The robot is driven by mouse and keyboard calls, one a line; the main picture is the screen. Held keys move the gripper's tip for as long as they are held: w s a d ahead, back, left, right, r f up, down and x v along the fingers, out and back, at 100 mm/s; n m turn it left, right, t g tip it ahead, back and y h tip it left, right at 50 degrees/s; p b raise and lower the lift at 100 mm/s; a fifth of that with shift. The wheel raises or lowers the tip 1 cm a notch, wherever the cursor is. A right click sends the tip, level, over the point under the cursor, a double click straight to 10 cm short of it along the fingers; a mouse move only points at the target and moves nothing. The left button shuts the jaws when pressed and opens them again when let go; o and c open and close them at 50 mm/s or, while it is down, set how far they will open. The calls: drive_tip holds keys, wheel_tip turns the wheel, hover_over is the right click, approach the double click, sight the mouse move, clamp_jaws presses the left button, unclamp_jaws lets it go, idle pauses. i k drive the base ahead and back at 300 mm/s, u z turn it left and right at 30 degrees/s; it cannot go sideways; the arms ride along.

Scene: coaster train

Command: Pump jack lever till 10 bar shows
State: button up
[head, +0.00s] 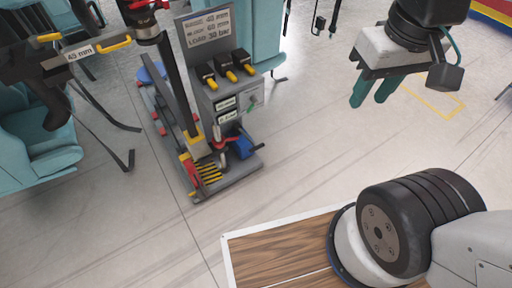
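A grey wheeled stand (230,184) sits on the floor at centre left. Low on it is a small blue unit (241,147) with a dark, red-tipped part beside it, perhaps the jack pump and lever. A grey panel with two white labels (227,109) stands just behind. I cannot make out a pressure reading. A sign (209,32) above shows blurred lines ending in mm and bar. My gripper (373,100) hangs at upper right, well away from the stand. Its two teal fingers point down, with a narrow gap and nothing between them.
Black and yellow blocks (223,71) sit on the panel top. A dark post (176,85) rises left of it. A black arm with a 65 mm tag (82,52) and teal seats (35,150) fill the left. Floor between stand and gripper is clear.

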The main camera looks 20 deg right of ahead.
sight(255, 147)
drive_tip(key=u, duration=0.35)
drive_tip(key=k, duration=0.5)
drive_tip(key=u, duration=1.25)
drive_tip(key=i, duration=0.8)
drive_tip(key=z, duration=0.75)
drive_tip(key=i, duration=0.8)
drive_tip(key=z, duration=0.9)
